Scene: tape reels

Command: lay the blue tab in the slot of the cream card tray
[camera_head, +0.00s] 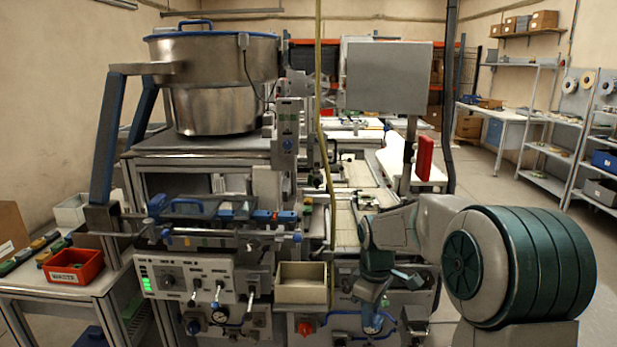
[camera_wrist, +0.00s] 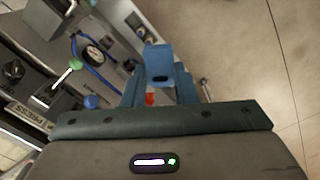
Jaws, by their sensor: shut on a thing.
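The blue tab (camera_wrist: 158,59) shows in the wrist view as a small blue block with a dark mark near its lower edge. My gripper (camera_wrist: 158,82) is shut on it, with one blue finger on each side. In the head view my gripper (camera_head: 373,318) points down at the front of the machine, low and right of the cream card tray (camera_head: 301,290). The tray is an open cream box on the machine's front. Its slot cannot be made out.
The machine's control panel (camera_head: 197,280) with levers is left of the tray. A red knob (camera_head: 305,328) and blue hoses lie near my gripper. A red bin (camera_head: 74,266) stands on the left side table. Open floor shows at right in the wrist view.

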